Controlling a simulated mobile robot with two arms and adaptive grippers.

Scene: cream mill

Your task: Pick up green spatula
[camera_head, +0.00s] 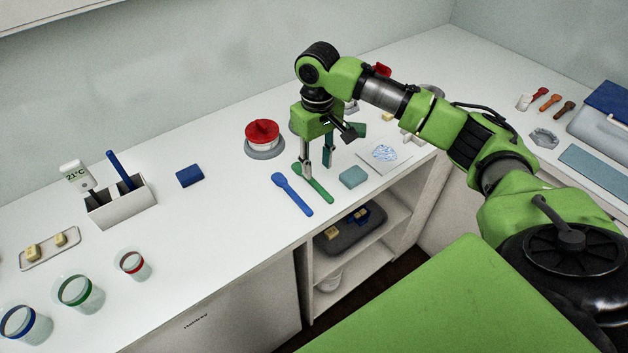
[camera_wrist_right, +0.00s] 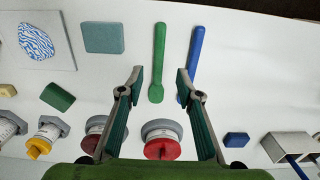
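The green spatula (camera_head: 318,187) lies flat on the white counter, right of the blue spatula (camera_head: 292,194). My right gripper (camera_head: 316,171) points down over it, with its fingers apart. In the right wrist view the green spatula (camera_wrist_right: 157,62) lies between the lines of the two open fingers (camera_wrist_right: 158,75), its wider end toward the gripper. Nothing is held between the fingers. The blue spatula (camera_wrist_right: 196,55) is just beside it, in line with the right-hand finger. I cannot tell the exact height of the fingertips above the counter. My left gripper is not in view.
A red-topped container (camera_head: 263,136) stands behind the spatulas. A teal block (camera_head: 352,177) and a square plate with a patterned piece (camera_head: 384,154) lie to the right. A blue block (camera_head: 189,175) and a white holder (camera_head: 122,203) stand left. The counter's front edge is close by.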

